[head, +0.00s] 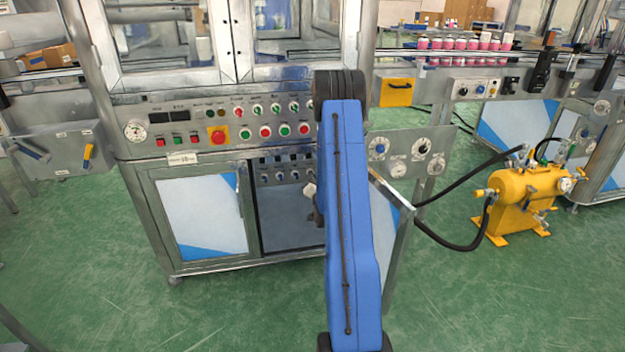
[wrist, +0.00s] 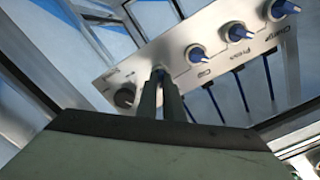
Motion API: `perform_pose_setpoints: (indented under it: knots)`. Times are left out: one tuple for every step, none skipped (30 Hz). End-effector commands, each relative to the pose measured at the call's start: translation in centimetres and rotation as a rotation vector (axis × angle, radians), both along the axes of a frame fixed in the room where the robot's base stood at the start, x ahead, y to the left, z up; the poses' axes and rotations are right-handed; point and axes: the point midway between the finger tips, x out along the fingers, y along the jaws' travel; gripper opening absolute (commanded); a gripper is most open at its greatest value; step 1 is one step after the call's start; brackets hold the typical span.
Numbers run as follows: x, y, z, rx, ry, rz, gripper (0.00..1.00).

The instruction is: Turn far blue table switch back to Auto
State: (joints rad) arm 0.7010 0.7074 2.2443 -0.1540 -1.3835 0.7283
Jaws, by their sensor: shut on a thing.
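In the wrist view a tilted grey switch panel (wrist: 215,50) carries a row of blue-handled switches. Its printed labels appear upside down; "Cap", "Press" and "Clamp" can be made out. My gripper (wrist: 160,84) is shut on the blue switch (wrist: 158,70) at the left end of the blue row, beside a black knob (wrist: 124,97). The fingers cover most of this switch, so its pointing direction and label cannot be read. In the head view my blue arm hides the gripper's fingertips and the held switch.
Beside the held switch stand other blue switches (wrist: 195,53), (wrist: 236,32), close together. In the head view a machine cabinet (head: 205,215) fills the left and centre. A yellow tank (head: 525,195) with black hoses stands right. Green floor (head: 240,310) is clear in front.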

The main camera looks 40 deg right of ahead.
Motion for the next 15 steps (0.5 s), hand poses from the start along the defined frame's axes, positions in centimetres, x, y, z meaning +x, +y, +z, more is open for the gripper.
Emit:
perform_pose_setpoints:
  knots:
    - [-0.03, -0.01, -0.03, -0.022, 0.014, -0.001, 0.00]
    - [-0.03, -0.01, -0.03, -0.038, 0.024, -0.001, 0.00]
    - [-0.03, 0.00, -0.04, -0.063, 0.039, -0.001, 0.00]
    - [-0.03, -0.01, -0.03, -0.083, 0.052, -0.001, 0.00]
    - [-0.03, -0.01, -0.03, -0.104, 0.064, -0.001, 0.00]
    - [-0.03, 0.00, -0.04, -0.134, 0.083, -0.001, 0.00]
    - [-0.04, 0.00, -0.03, -0.157, 0.097, -0.001, 0.00]
    - [-0.03, 0.00, -0.04, -0.180, 0.111, -0.001, 0.00]
    - [-0.03, 0.00, -0.04, -0.212, 0.131, -0.001, 0.00]
    - [-0.03, 0.00, -0.04, -0.237, 0.146, -0.001, 0.00]
    - [-0.03, 0.00, -0.04, -0.261, 0.160, -0.001, 0.00]
    - [-0.03, 0.00, -0.04, -0.293, 0.181, 0.000, 0.00]
    - [-0.04, 0.01, -0.04, -0.318, 0.197, 0.000, 0.00]
    - [-0.04, 0.01, -0.04, -0.342, 0.211, 0.000, 0.00]
    - [-0.04, 0.01, -0.04, -0.374, 0.231, 0.000, 0.00]
